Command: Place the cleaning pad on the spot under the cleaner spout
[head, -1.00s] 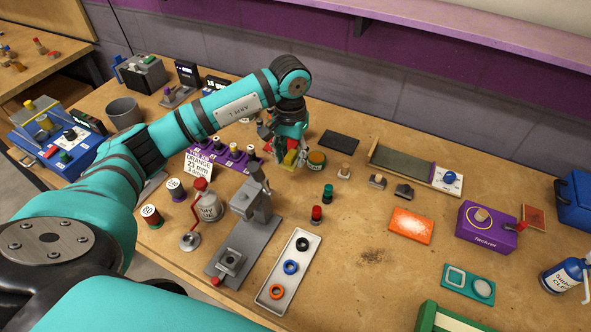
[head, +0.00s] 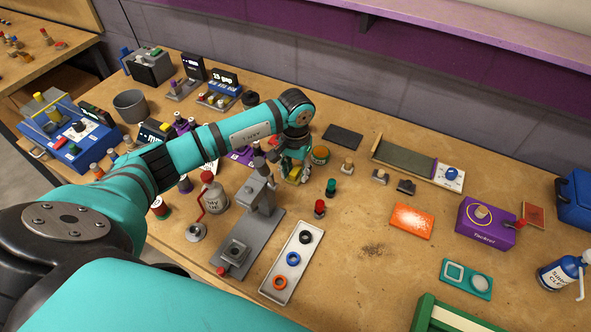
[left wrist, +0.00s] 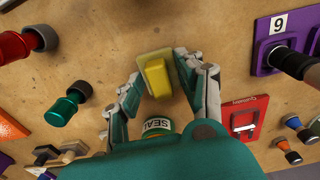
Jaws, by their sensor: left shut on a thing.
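My left gripper (head: 294,178) is shut on a yellow block with a tan-green base, likely the cleaning pad (left wrist: 157,75). In the left wrist view the block sits between the two fingers (left wrist: 155,88); in the head view it is small and partly hidden by the fingers. The gripper is over the middle of the bench, just left of a round jar (head: 320,155). The blue and white cleaner bottle (head: 557,273) with a white spout (head: 582,287) stands at the far right edge. No marked spot under the spout is clear in view. My right gripper is out of view.
A grey press (head: 255,220) and a white tray with rings (head: 305,238) stand below the gripper. Green and red pegs (head: 320,208), an orange pad (head: 412,221), a purple box (head: 487,224) and a teal plate (head: 466,279) lie rightward. Bench (head: 365,275) between tray and plate is clear.

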